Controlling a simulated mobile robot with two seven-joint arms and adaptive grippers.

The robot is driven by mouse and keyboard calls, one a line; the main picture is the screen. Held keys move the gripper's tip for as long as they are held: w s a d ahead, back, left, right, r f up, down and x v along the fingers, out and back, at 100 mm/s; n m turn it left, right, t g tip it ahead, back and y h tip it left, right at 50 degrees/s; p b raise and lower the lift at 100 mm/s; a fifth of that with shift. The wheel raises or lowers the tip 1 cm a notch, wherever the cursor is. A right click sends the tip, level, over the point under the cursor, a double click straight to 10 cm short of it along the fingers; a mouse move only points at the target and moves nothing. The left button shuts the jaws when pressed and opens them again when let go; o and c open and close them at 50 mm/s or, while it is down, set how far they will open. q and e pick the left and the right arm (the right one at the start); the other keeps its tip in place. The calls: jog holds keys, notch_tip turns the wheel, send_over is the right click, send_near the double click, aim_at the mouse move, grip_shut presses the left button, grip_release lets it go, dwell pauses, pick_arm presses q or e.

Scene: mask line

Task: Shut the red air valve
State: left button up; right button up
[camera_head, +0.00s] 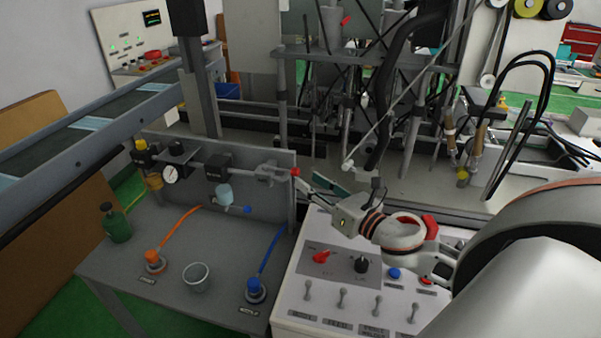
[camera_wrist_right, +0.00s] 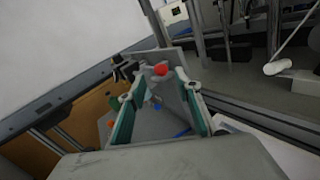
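The red air valve shows as a small red knob (camera_head: 295,171) at the right end of the grey pipe fitting, on the upright grey panel (camera_head: 262,199). In the right wrist view, the red knob (camera_wrist_right: 161,69) lies ahead, between the lines of the two fingertips. My right gripper (camera_head: 309,182) comes in from the right, with its fingers just right of the knob. Its two green-padded fingers (camera_wrist_right: 160,85) are spread apart with nothing between them. I cannot tell whether a finger touches the knob. My left gripper is in neither view.
A round gauge (camera_head: 171,174), a clear bowl (camera_head: 224,194) and a blue knob (camera_head: 247,210) sit along the panel. A grey cup (camera_head: 196,277) and a green bottle (camera_head: 116,224) stand on the bench. A white control box (camera_head: 330,290) with switches lies below my right arm.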

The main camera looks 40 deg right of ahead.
aim_at(298, 174)
jog(key=shift+w+a+p, duration=0.15)
jog(key=shift+w, duration=1.2)
jog(key=shift+w+a+p, duration=0.1)
jog(key=shift+w+p, duration=0.05)
jog(key=shift+w, duration=1.15)
grip_shut()
